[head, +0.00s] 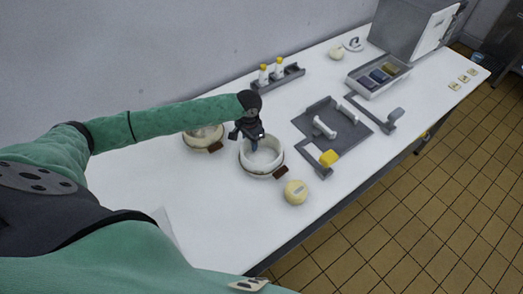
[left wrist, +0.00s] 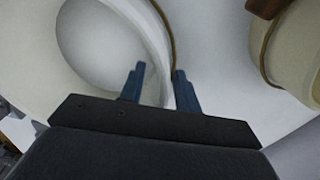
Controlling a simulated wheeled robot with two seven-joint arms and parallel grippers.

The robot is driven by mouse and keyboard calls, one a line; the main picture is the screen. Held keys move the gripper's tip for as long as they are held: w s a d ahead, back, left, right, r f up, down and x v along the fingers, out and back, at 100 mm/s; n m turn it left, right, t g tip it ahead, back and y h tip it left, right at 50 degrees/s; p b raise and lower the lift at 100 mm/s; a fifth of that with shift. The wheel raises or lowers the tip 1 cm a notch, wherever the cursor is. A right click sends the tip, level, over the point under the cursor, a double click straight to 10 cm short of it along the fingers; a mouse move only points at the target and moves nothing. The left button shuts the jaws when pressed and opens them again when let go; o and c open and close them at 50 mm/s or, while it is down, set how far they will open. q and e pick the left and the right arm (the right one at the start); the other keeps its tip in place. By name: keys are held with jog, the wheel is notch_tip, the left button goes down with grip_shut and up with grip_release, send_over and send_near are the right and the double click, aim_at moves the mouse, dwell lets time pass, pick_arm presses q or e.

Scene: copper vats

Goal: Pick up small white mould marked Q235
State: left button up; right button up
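A small white round mould (head: 262,158) with a brown band and a brown tab stands on the white table. I cannot read a Q235 mark on it. My left gripper (head: 256,143) points down at its far left rim. In the left wrist view, the two blue fingers (left wrist: 160,83) are apart, with the mould's curved rim (left wrist: 156,32) passing between them. One finger is over the hollow, the other outside the wall. I cannot tell whether either touches. A similar mould (head: 203,139) stands to the left, partly behind my arm. My right gripper is not in view.
A cream round piece (head: 295,192) with a small label lies close to the mould, near the table's front edge.

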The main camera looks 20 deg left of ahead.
pick_arm(q)
jog(key=shift+f, duration=0.15)
grip_shut()
